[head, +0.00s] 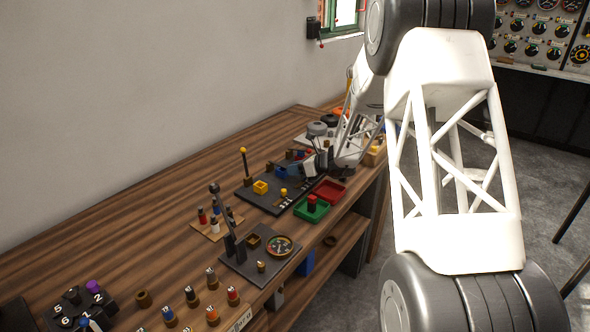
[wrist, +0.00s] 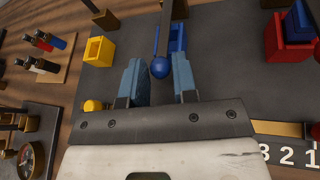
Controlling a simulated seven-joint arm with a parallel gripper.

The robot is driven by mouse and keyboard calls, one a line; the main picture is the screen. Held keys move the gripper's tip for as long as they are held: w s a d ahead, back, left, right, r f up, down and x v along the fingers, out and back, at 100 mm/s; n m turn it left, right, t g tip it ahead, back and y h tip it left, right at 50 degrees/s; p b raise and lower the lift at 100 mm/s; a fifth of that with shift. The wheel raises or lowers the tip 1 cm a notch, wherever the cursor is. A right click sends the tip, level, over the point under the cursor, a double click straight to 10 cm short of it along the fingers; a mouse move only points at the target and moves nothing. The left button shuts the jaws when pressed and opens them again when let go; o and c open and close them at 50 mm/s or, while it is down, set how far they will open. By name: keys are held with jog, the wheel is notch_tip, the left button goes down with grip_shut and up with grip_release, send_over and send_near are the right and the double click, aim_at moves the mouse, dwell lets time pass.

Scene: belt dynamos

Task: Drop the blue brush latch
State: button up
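The blue brush latch shows in the wrist view as a round blue knob (wrist: 159,69) on a thin dark rod, beside a blue block (wrist: 177,38). My gripper (wrist: 157,64) is open, with one pale blue finger on each side of the knob. Gaps show between the knob and both fingers; I cannot tell how deep it sits between them. In the head view my gripper (head: 318,160) is low over the right part of a dark board (head: 262,203). The latch is too small or hidden there to make out clearly.
A yellow box (wrist: 99,50) stands left of the gripper and a yellow knob (wrist: 92,106) lies nearer. Red (wrist: 287,38) and blue blocks are at the right. A green tray (head: 311,210) and a red tray (head: 329,190) lie along the bench's front edge.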

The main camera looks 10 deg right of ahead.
grip_shut()
jog(key=shift+r, duration=0.15)
jog(key=shift+w+a+r+g+h, duration=0.15)
jog(key=shift+r+g+h, duration=0.3)
jog(key=shift+r, duration=0.25)
jog(key=shift+w+a+r, duration=0.2)
jog(key=shift+r, duration=0.55)
jog(key=shift+w+a+r, duration=0.15)
jog(key=shift+a+r, duration=0.05)
jog(key=shift+r, duration=0.55)
jog(key=shift+o, duration=2.3)
grip_release()
jog(key=shift+d, duration=0.15)
jog(key=v, duration=0.7)
jog(key=shift+s+d+r, duration=0.15)
jog(key=shift+s+r, duration=0.05)
jog(key=shift+r, duration=0.05)
